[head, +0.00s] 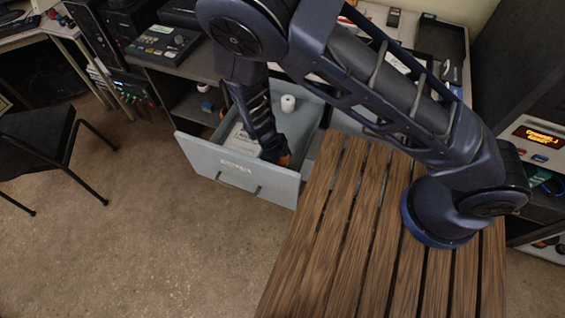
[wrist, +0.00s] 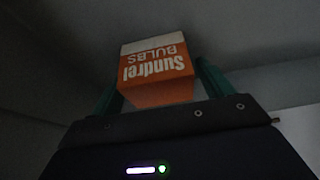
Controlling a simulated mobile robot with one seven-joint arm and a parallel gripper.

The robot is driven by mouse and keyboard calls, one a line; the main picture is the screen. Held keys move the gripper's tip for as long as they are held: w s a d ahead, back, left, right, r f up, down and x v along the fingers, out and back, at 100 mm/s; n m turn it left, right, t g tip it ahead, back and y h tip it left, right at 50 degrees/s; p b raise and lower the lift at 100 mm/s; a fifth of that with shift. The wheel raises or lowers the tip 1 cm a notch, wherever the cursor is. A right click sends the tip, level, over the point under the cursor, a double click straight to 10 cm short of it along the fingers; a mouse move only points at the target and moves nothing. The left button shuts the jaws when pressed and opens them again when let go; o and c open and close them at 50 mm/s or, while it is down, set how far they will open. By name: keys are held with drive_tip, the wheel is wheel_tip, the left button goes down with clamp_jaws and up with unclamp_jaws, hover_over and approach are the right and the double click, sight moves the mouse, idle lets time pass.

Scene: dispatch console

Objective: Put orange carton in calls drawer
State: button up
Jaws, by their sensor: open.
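An orange and white carton printed "Sundrel BULBS" (wrist: 158,72) sits between the green fingers of my gripper (wrist: 157,88) in the wrist view. The fingers are open, one on each side of it; I cannot tell whether either touches it. In the head view, my gripper (head: 271,152) reaches down inside an open grey drawer (head: 236,170), near its front panel. A bit of the orange carton (head: 284,160) shows beside the gripper; the rest is hidden. The label on the drawer front is too small to read.
A white roll (head: 288,103) stands at the back of the drawer, and white papers (head: 237,139) lie at its left. A slatted wooden surface (head: 340,220) is right of the drawer. A black chair (head: 40,145) stands at the left, with clear floor between.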

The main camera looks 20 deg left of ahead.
drive_tip(key=v, duration=1.2)
